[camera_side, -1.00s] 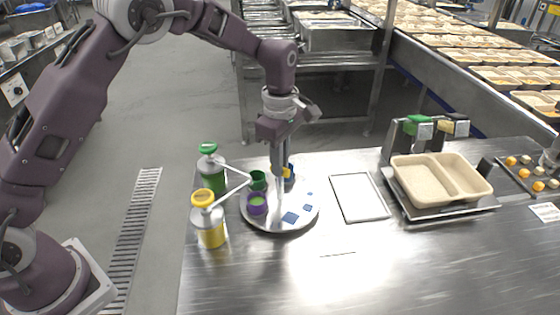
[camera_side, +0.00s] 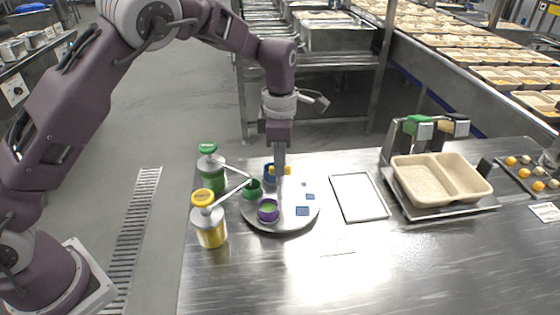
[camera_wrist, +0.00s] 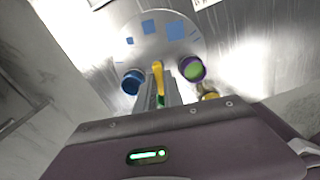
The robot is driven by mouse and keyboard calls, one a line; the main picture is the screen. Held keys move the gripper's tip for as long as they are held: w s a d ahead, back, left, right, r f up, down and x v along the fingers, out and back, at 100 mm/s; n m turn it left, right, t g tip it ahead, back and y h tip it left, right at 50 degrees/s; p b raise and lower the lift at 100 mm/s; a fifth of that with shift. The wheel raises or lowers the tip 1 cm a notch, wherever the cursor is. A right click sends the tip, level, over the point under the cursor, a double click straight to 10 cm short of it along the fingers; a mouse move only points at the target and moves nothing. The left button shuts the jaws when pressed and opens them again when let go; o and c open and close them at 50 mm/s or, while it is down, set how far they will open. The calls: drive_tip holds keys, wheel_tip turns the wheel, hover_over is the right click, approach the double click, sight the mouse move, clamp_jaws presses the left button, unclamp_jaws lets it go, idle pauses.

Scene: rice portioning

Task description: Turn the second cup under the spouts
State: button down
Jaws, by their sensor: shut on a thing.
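A round grey turntable (camera_side: 290,224) carries a purple cup (camera_side: 268,211) with green contents, a green cup (camera_side: 252,191) and a blue cup (camera_side: 270,173). The green cup stands at the left edge, by the spout tips of the green-topped pump bottle (camera_side: 210,170) and the yellow-topped pump bottle (camera_side: 209,225). My gripper (camera_side: 280,176) points down over the turntable, shut on a yellow handle (camera_wrist: 158,72). In the wrist view, the blue cup (camera_wrist: 133,80) and the purple cup (camera_wrist: 192,68) flank the handle. The green cup is mostly hidden there.
Blue squares (camera_side: 302,211) mark the turntable's right part. A white-framed flat panel (camera_side: 360,196) lies right of it. Farther right, a two-compartment beige tray (camera_side: 438,182) sits on a metal stand. The front of the steel table (camera_side: 400,270) is clear.

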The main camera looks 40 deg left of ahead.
drive_tip(key=shift+r+n, duration=0.1)
drive_tip(key=shift+n, duration=8.1)
drive_tip(key=c, duration=1.5)
unclamp_jaws()
drive_tip(key=shift+o, duration=0.2)
